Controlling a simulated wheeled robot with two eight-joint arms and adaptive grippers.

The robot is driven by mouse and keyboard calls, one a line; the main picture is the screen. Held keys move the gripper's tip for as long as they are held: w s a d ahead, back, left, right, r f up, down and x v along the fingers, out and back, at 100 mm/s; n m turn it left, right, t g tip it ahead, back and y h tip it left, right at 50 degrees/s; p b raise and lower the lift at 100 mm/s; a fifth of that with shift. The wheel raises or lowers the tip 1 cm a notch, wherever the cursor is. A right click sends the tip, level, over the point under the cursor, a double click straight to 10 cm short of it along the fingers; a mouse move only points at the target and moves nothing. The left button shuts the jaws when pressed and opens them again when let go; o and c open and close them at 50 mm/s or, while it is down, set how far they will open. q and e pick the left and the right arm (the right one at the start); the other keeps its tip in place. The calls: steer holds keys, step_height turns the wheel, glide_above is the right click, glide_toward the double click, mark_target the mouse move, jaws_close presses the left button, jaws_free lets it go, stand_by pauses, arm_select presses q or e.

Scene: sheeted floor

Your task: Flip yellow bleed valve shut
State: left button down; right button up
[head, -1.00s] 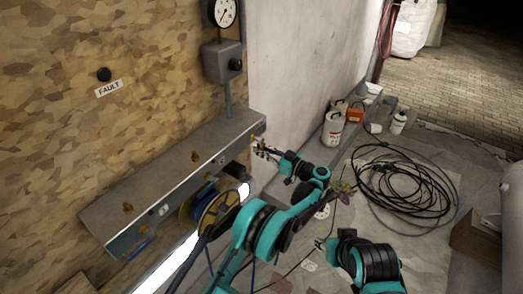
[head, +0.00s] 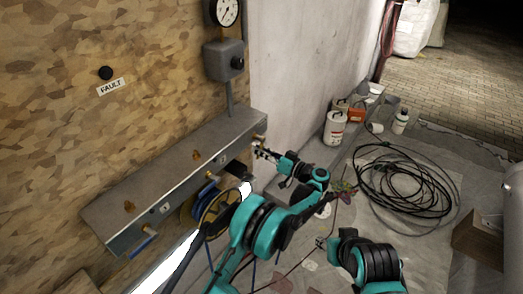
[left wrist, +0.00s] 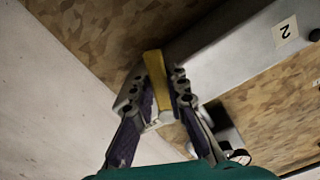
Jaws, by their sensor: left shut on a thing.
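The yellow bleed valve handle (left wrist: 157,80) is a flat yellow lever between the fingertips of my left gripper (left wrist: 157,100) in the left wrist view. The fingers are closed on it from both sides. In the head view my left gripper (head: 264,153) is at the right end of the long grey panel box (head: 172,178), where the valve is small and mostly hidden. My right gripper (head: 321,243) is low over the floor sheet, away from the panel; its fingers are too small to read.
A gauge (head: 226,11) and grey switch box (head: 223,60) are above. Coiled black cable (head: 405,185), containers (head: 335,128) and a brown box (head: 478,235) lie to the right.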

arm_select(q)
steer(key=shift+s+a+r+m, duration=0.1)
steer(key=shift+s+r+m, duration=0.05)
steer(key=shift+m, duration=0.4)
steer(key=shift+s+a+r+m, duration=0.1)
steer(key=shift+m, duration=0.45)
steer(key=c, duration=1.5)
jaws_free()
steer(key=shift+v, duration=3.75)
